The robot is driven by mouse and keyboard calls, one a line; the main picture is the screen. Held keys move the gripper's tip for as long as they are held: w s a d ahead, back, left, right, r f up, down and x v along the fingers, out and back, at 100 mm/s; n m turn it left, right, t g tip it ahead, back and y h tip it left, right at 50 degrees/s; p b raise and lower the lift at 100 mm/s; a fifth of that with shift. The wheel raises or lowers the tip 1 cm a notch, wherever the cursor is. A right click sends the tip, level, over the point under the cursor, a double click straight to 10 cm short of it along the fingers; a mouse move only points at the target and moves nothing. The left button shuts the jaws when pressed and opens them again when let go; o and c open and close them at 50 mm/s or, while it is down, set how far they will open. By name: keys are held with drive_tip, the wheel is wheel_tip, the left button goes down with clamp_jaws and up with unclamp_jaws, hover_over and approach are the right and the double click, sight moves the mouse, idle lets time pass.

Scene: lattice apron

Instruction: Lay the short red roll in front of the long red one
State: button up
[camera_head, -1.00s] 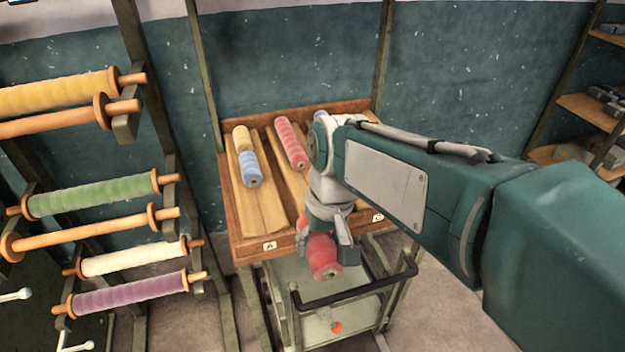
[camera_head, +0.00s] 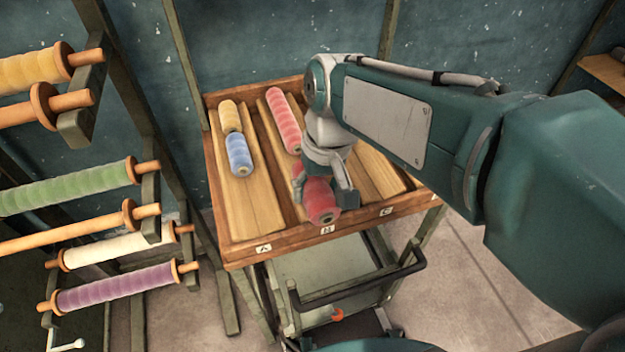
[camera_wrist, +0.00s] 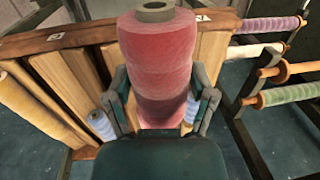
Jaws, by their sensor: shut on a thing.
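The short red roll (camera_head: 321,202) is in my gripper (camera_head: 325,190), which is shut around it. In the head view it hangs over the front part of the middle lane, near the label B; I cannot tell whether it touches the tray. In the wrist view the red roll (camera_wrist: 158,60) stands between the two fingers (camera_wrist: 160,105). The long red roll (camera_head: 284,120) lies at the back of the middle lane, behind my gripper. The wooden tray (camera_head: 236,252) has lanes labelled A, B and C.
In lane A a yellow roll (camera_head: 230,116) lies behind a blue roll (camera_head: 239,154), with bare wood in front. Lane C is partly hidden by my arm. A rack with green (camera_head: 70,189), white and purple (camera_head: 115,290) rolls stands left. A cart handle (camera_head: 355,285) sits below the tray's front.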

drive_tip(key=w+f, duration=0.3)
drive_tip(key=w, duration=0.1)
drive_tip(key=w+f, duration=0.3)
drive_tip(key=w, duration=0.1)
drive_tip(key=w+f, duration=0.3)
drive_tip(key=w, duration=0.1)
drive_tip(key=shift+d, duration=0.15)
drive_tip(key=shift+f, duration=1.6)
drive_tip(key=shift+f, duration=0.45)
drive_tip(key=o, duration=1.1)
drive_tip(key=shift+o, duration=0.2)
drive_tip(key=shift+r, duration=0.1)
wheel_tip(320, 180, up, 13)
drive_tip(key=d, duration=0.1)
drive_tip(key=shift+w+d, duration=0.2)
drive_tip(key=shift+d, duration=0.15)
